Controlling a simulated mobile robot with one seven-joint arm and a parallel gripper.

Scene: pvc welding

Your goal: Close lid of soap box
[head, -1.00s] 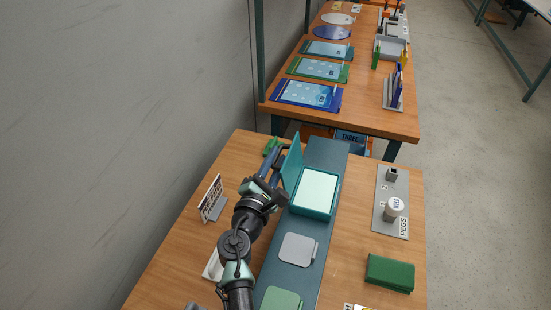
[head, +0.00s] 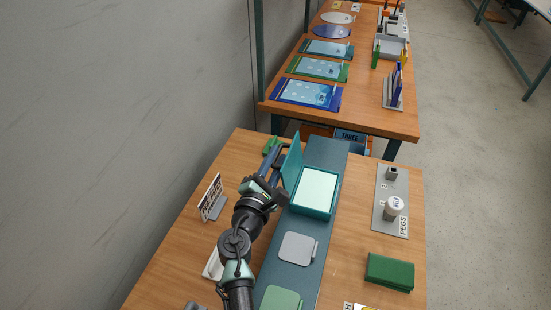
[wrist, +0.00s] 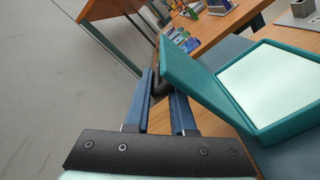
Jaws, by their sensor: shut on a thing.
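The teal soap box (head: 315,211) sits on a dark strip on the table, filled with a pale green block (head: 318,187). Its lid (head: 293,162) stands open, nearly upright, on the box's left side. My gripper (head: 274,158) is left of the lid, with its blue fingers pointing away along the lid's outer side. In the wrist view, the lid (wrist: 192,78) leans over the right finger, and the gripper (wrist: 158,85) is shut on the lid near its far end. The exact contact is partly hidden. The box (wrist: 265,85) is at the right there.
A grey lid-like plate (head: 297,249) and a green one (head: 282,299) lie nearer on the strip. A small sign stand (head: 212,199) is left of my arm. A pegs board (head: 389,221) and a green box (head: 390,272) are at the right. A wall runs along the left.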

